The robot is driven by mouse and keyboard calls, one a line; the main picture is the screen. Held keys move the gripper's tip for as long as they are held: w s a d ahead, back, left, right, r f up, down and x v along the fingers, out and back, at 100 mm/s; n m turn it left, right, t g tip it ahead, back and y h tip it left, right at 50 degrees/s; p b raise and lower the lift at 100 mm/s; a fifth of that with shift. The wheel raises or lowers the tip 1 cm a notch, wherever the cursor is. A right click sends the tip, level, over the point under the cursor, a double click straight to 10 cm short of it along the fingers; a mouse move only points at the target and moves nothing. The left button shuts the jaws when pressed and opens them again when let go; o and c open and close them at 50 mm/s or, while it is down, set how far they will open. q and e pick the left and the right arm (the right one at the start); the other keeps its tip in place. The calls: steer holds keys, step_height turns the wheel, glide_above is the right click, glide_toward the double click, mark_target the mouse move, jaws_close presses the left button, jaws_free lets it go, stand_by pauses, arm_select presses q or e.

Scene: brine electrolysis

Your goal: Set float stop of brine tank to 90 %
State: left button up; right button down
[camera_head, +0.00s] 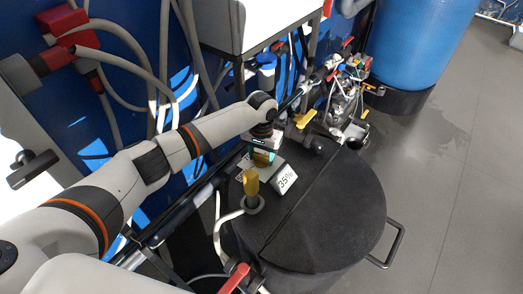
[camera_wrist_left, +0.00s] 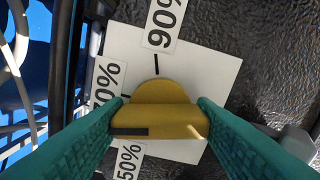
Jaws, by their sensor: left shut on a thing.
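The float stop is a yellow knob (camera_wrist_left: 160,122) on a white plate (camera_wrist_left: 215,68) in the left wrist view. A black bar marks the near left of the knob and a small yellow peg shows at its right. A 90% label (camera_wrist_left: 164,22) with a black tick stands above the knob. A partly covered label ending in 0% (camera_wrist_left: 107,80) is at its left, and a 50% label (camera_wrist_left: 128,162) is below. My left gripper (camera_head: 262,150) is shut on the knob, its green fingers at both sides, on top of the black brine tank (camera_head: 335,215).
A 35% sign (camera_head: 287,179) and an upright yellow fitting (camera_head: 251,184) stand close to my left gripper. A yellow-handled valve (camera_head: 306,119) is behind it. A red-handled valve (camera_head: 234,278) is at the front. Grey floor (camera_head: 450,200) is open to the right.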

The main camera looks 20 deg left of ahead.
mark_target(261, 155)
arm_select(q)
steer(key=m+p, duration=0.1)
steer(key=m, duration=0.3)
steer(key=shift+r+m, duration=0.1)
steer(key=shift+m, duration=0.2)
steer(key=m+p, duration=0.1)
steer(key=m, duration=0.2)
steer(key=shift+m, duration=0.3)
steer(key=m, duration=0.4)
steer(key=shift+m, duration=0.3)
steer(key=m, duration=0.4)
steer(key=o, duration=1)
step_height(261, 155, up, 12)
steer(key=b, duration=0.3)
